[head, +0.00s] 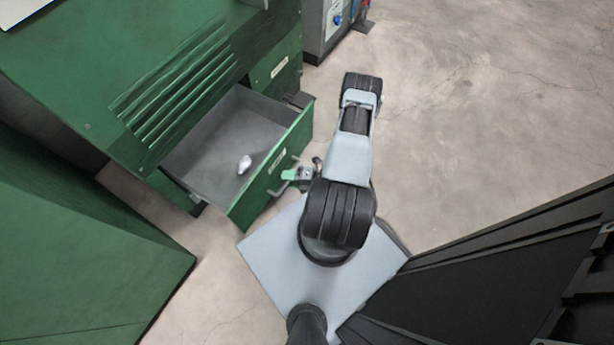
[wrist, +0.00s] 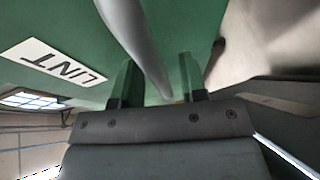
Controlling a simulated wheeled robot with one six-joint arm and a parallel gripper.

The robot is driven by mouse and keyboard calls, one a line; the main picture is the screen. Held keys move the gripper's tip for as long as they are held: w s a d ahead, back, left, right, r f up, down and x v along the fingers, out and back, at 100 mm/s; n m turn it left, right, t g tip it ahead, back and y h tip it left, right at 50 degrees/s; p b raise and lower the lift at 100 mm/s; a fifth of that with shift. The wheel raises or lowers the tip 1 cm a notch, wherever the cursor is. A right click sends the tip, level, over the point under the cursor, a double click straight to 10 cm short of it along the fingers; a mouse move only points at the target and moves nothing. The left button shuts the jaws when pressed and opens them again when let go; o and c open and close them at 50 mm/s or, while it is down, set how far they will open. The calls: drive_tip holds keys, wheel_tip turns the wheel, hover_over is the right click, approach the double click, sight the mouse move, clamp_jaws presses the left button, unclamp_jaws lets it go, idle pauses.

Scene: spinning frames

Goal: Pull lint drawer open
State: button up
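The lint drawer (head: 215,150) is a grey-lined drawer with a green front, standing well out of the green machine in the head view. A small whitish lump (head: 244,164) lies inside it. Its grey bar handle (head: 273,191) is on the front face, and the bar also crosses the wrist view (wrist: 137,40) beside a white LINT label (wrist: 52,68). My gripper (head: 288,176) is at the handle. In the wrist view its two green-tinted fingers (wrist: 158,82) stand apart with the bar between them, and gaps show on both sides.
The green machine (head: 90,60) has slanted louvres on its top and another labelled front (head: 277,68) beside the drawer. A green cabinet (head: 70,250) stands at lower left and dark panels (head: 500,280) at lower right. Concrete floor (head: 470,120) is clear at right.

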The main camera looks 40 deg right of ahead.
drive_tip(key=p+v, duration=0.2)
drive_tip(key=v, duration=1.1)
drive_tip(key=shift+s+d, duration=0.25)
drive_tip(key=shift+s, duration=0.05)
drive_tip(key=shift+r, duration=0.15)
drive_tip(key=w+a+r+n+g+h+p, duration=0.1)
drive_tip(key=w+r+n+g+p, duration=0.3)
drive_tip(key=r+n, duration=0.6)
drive_tip(key=w+r+n+g+p, duration=0.2)
drive_tip(key=r+n+g+p, duration=0.3)
drive_tip(key=r, duration=0.8)
drive_tip(key=w+a+r+n+g+h+p, duration=0.1)
drive_tip(key=w+r+n+g+p, duration=0.2)
drive_tip(key=r+n+p, duration=0.65)
drive_tip(key=a+r+n+t+h+p, duration=0.1)
drive_tip(key=a+r+n+h+p, duration=0.2)
drive_tip(key=r+n, duration=0.4)
drive_tip(key=a+r+n+t+h+p, duration=0.1)
drive_tip(key=a+r+n+h+p, duration=0.2)
drive_tip(key=r, duration=1.4)
drive_tip(key=s+a+r+n+t+h+p, duration=0.1)
drive_tip(key=a+r+n+t+h+p, duration=0.1)
drive_tip(key=a+r+n+p, duration=0.2)
drive_tip(key=a+r+n, duration=0.3)
drive_tip(key=r+n, duration=0.5)
drive_tip(key=r, duration=0.1)
drive_tip(key=shift+a+h+p, duration=0.3)
drive_tip(key=shift+h+p, duration=0.05)
drive_tip(key=shift+h, duration=0.05)
